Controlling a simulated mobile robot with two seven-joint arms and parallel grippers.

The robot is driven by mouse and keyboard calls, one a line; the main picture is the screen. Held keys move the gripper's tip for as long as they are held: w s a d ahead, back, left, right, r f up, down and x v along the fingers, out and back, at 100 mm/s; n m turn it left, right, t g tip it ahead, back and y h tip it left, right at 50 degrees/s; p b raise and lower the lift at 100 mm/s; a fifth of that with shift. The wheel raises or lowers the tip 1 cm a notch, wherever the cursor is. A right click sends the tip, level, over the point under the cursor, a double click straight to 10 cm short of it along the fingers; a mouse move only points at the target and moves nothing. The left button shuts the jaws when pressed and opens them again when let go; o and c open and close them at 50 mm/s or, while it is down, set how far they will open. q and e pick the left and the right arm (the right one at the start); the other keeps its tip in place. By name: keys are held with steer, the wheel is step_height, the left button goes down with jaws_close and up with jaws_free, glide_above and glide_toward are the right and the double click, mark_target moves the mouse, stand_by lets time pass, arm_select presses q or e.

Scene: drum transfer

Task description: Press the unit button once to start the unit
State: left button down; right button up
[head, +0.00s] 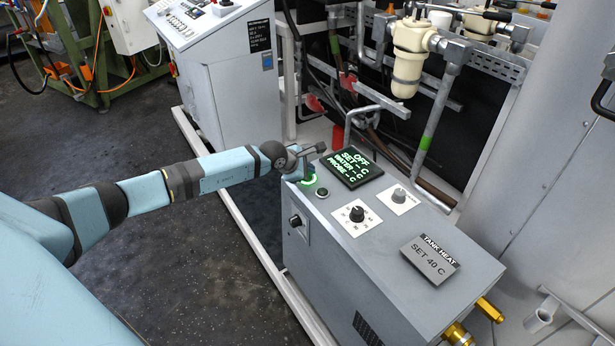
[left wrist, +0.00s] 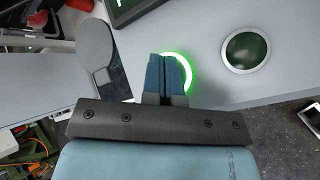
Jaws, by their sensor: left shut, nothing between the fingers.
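The unit is a grey cabinet (head: 375,255) with a sloping top, at the centre right of the head view. Its button has a green glowing ring (head: 309,180) at the top's far left corner; the ring also shows in the left wrist view (left wrist: 189,72). My left gripper (head: 305,178) is shut and empty, its fingertips (left wrist: 168,68) over the button and hiding most of it. I cannot tell whether they touch it. A dark display (head: 352,169) beside it reads OFF, SET - C, WATER - C, PROBE - C. My right gripper is not in view.
A dark round lamp or button (head: 322,192) sits close to the ring. Two knobs (head: 356,214) (head: 399,195) and a TANK HEAT, SET 40 C sign (head: 429,260) are on the top. Pipes and a cream filter housing (head: 409,55) stand behind. A white control cabinet (head: 225,75) stands at the back left.

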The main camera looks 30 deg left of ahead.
arm_select(q)
steer(key=shift+f, duration=0.15)
steer(key=shift+r, duration=0.4)
stand_by(0.4)
steer(key=shift+r+p, duration=1.95)
steer(key=shift+r, duration=1.1)
